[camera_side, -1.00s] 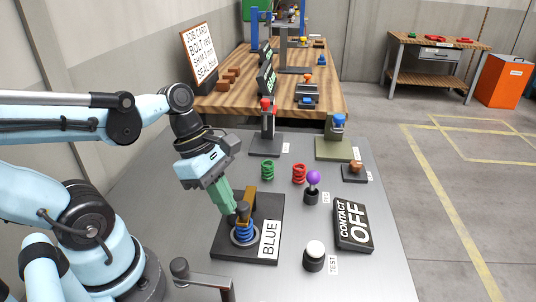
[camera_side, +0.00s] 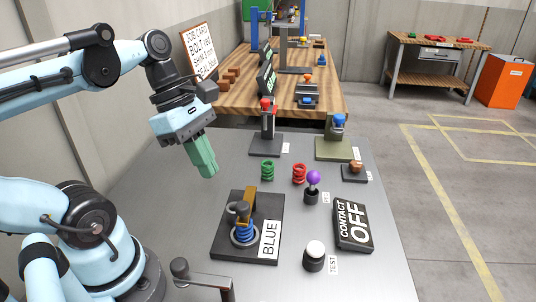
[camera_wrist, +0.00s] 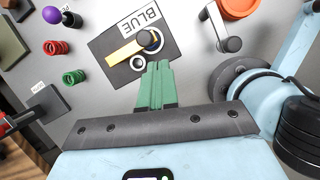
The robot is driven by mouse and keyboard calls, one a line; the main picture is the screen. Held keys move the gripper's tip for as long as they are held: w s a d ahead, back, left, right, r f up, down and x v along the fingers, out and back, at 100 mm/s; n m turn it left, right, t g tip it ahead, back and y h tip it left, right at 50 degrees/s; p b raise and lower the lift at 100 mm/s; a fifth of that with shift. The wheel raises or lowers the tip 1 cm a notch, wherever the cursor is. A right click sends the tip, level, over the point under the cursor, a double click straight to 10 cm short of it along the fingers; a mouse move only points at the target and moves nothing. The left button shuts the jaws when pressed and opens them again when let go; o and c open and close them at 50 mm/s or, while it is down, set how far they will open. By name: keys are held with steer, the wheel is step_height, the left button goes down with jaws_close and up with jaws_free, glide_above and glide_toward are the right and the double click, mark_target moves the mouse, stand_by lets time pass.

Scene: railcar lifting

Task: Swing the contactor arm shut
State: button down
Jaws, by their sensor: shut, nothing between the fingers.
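My gripper (camera_side: 207,174) is shut and empty, its green fingers hanging above the table, up and left of the black plate (camera_side: 230,205) labelled BLUE. A yellow-brown arm (camera_side: 251,194) with a dark knob (camera_side: 242,209) lies on this plate; a blue coil (camera_side: 244,234) sits under the knob end. I see no contact between fingers and arm. A black sign (camera_side: 352,225) reads CONTACT OFF.
A grey crank-like bar (camera_side: 205,280) stands at the front edge. A white TEST button (camera_side: 315,249), a purple knob (camera_side: 313,178), a green spring (camera_side: 267,171) and a red spring (camera_side: 299,174) stand around the plate.

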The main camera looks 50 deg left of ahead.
steer(key=shift+v, duration=2)
steer(key=w+f+m+t+y, duration=0.1)
steer(key=w+f+m, duration=0.1)
steer(key=m, duration=0.4)
steer(key=w+f+m+t+y, duration=0.1)
steer(key=w+f+m, duration=0.2)
steer(key=m, duration=0.4)
steer(key=w+f+m+t+y, duration=0.1)
steer(key=w+f+m+t, duration=0.1)
steer(key=m, duration=0.5)
steer(key=shift+w+d+f+y, duration=0.3)
steer(key=shift+w+f+y, duration=0.15)
steer(key=shift+w, duration=0.2)
steer(key=m, duration=0.2)
steer(key=w+m+t, duration=0.1)
steer(key=shift+d+f, duration=0.2)
steer(key=shift+d, duration=0.1)
